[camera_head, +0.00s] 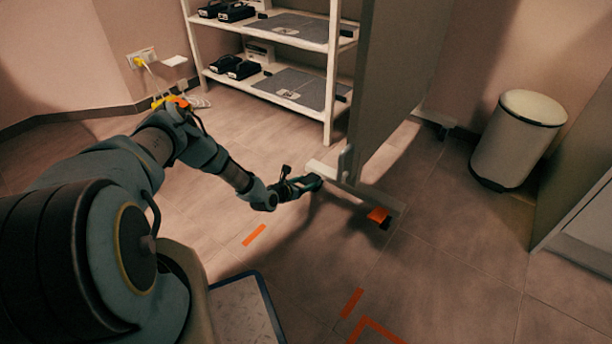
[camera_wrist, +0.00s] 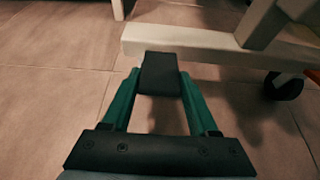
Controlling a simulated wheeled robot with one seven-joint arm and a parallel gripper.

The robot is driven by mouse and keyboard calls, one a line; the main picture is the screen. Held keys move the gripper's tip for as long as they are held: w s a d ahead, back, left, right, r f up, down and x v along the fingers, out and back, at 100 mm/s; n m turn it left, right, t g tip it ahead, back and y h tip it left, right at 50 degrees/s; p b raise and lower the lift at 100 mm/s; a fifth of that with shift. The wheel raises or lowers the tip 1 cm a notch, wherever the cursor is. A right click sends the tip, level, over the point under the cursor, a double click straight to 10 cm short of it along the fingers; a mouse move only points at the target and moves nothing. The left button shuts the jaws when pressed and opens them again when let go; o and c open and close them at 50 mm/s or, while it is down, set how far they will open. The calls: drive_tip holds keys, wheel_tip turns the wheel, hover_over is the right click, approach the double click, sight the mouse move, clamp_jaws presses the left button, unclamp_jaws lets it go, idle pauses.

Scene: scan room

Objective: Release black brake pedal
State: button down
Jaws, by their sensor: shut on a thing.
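In the wrist view the black brake pedal (camera_wrist: 160,76) sticks out from the near end of a cream base bar (camera_wrist: 205,42). The green fingers of my gripper (camera_wrist: 160,88) lie on either side of it and are shut on it. In the head view my gripper (camera_head: 314,183) is low over the floor at the left end of the same base bar (camera_head: 352,189), under a tall grey panel (camera_head: 395,80). The pedal cannot be made out there behind my gripper.
An orange pedal (camera_head: 377,214) sits at the bar's right side. A black castor (camera_wrist: 284,86) stands under the bar. A white shelf unit (camera_head: 329,85) is behind, and a white bin (camera_head: 518,138) stands right. Orange floor tape (camera_head: 351,303) marks open tile in front.

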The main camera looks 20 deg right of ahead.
drive_tip(key=shift+r+y+p, duration=0.2)
drive_tip(key=shift+y+p, duration=0.3)
drive_tip(key=shift+p, duration=0.5)
drive_tip(key=shift+d, duration=0.1)
drive_tip(key=shift+c, duration=0.8)
unclamp_jaws()
drive_tip(key=p+v, duration=0.4)
drive_tip(key=v, duration=0.7)
drive_tip(key=shift+w, duration=0.2)
drive_tip(key=shift+r, duration=0.1)
